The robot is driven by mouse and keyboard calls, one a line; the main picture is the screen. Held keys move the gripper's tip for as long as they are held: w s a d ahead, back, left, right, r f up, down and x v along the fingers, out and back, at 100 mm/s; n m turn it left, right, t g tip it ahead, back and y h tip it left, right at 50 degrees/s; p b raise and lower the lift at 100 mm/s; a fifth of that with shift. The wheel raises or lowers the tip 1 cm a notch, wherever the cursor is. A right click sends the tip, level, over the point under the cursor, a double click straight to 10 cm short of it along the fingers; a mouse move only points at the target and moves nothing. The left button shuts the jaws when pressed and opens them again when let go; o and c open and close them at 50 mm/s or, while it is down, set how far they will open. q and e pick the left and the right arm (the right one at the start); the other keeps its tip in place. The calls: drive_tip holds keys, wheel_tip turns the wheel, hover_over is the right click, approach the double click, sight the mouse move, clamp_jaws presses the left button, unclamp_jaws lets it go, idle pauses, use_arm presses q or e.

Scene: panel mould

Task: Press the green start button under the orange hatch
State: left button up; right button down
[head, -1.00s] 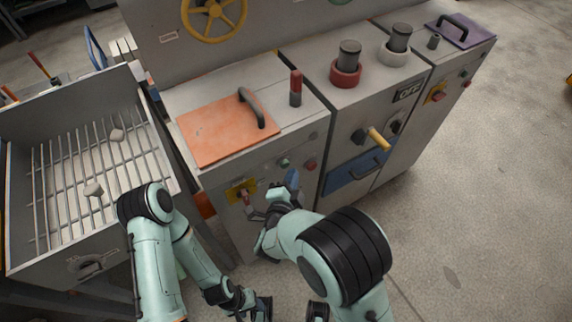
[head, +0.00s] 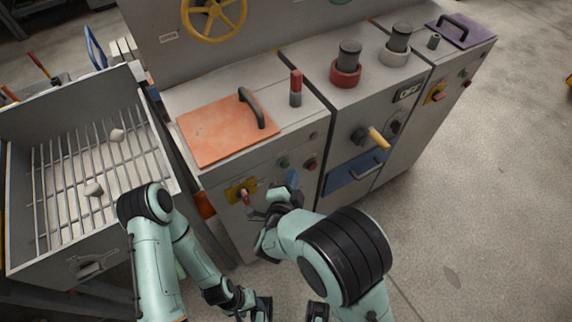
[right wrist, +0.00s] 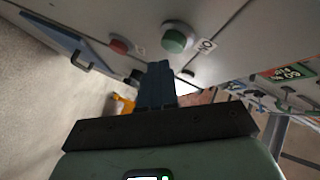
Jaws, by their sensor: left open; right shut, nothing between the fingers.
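The orange hatch (head: 215,132) lies flat on top of the left cabinet, its dark handle upright. On the front face below it is the green button (head: 282,163), with a red button (head: 310,164) to its right. In the right wrist view the green button (right wrist: 175,40) stands out from the panel beside a small white label. My right gripper (head: 292,178) is shut and empty just in front of that panel. Its blue fingertips (right wrist: 158,68) show close to the green button; I cannot tell whether they touch. My left gripper (head: 264,308) is open, low at the bottom edge.
A yellow plate with a red-tipped switch (head: 242,190) is left of my right gripper. A blue drawer (head: 352,173) and a yellow-handled knob (head: 376,138) are to the right. A grated bin (head: 150,122) stands at left. Open floor lies to the right.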

drive_tip(key=shift+w, duration=0.1)
idle(0.7)
drive_tip(key=shift+w+a, duration=0.25)
drive_tip(key=shift+w+a+b, duration=0.3)
drive_tip(key=shift+w, duration=0.05)
idle(0.9)
drive_tip(key=shift+s+d+b, duration=0.35)
drive_tip(key=shift+s+d, duration=0.15)
drive_tip(key=shift+s, duration=0.2)
drive_tip(key=s+d, duration=0.1)
drive_tip(key=s, duration=0.1)
drive_tip(key=s+d+b, duration=0.1)
drive_tip(key=s+d, duration=0.1)
idle(0.6)
